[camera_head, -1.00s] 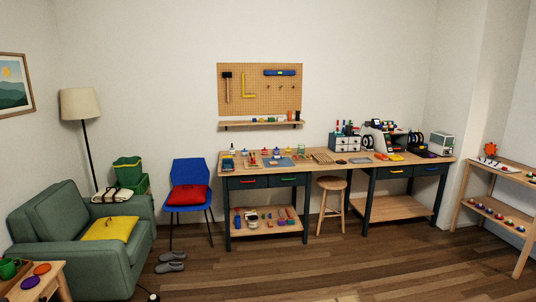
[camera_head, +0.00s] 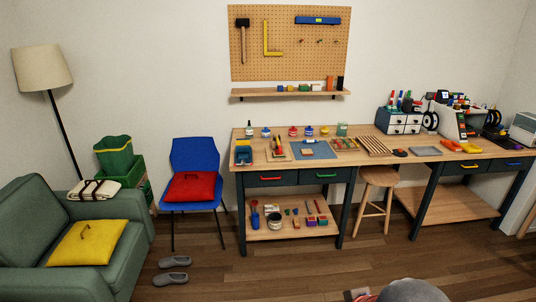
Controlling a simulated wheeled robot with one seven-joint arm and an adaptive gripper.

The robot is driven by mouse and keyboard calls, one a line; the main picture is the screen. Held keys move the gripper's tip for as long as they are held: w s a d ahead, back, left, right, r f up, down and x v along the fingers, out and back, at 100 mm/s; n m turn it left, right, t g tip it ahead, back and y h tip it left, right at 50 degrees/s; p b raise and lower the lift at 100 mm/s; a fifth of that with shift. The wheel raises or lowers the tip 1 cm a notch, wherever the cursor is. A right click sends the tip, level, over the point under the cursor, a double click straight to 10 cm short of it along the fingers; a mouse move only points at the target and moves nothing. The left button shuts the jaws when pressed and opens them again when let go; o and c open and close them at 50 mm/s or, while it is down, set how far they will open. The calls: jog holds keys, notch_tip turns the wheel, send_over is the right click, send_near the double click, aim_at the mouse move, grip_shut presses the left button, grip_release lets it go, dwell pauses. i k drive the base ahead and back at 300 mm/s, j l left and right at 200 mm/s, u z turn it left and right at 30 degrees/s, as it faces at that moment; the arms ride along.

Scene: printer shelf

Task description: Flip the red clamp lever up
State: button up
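I cannot make out the red clamp lever for certain at this size. The long wooden workbench (camera_head: 350,160) stands against the back wall. A printer-like machine (camera_head: 456,121) with a white and dark body stands on its right part, with dark spools beside it. Small red details show around the machine, but none reads clearly as a lever. A rounded grey part at the bottom edge looks like part of my arm. My gripper's fingers are not visible.
A wooden stool (camera_head: 378,178) stands at the bench's front. A blue chair (camera_head: 194,156) with a red cushion (camera_head: 192,186), grey shoes (camera_head: 171,279) and a green armchair (camera_head: 48,205) are left. The wooden floor (camera_head: 270,275) before the bench is mostly clear.

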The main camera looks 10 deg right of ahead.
aim_at(279, 146)
jog(key=i+z, duration=0.15)
jog(key=i, duration=0.35)
jog(key=i+j+z, duration=0.3)
jog(key=i+j, duration=0.35)
jog(key=i, duration=0.2)
jog(key=i+j+z, duration=0.3)
jog(key=i+j, duration=0.5)
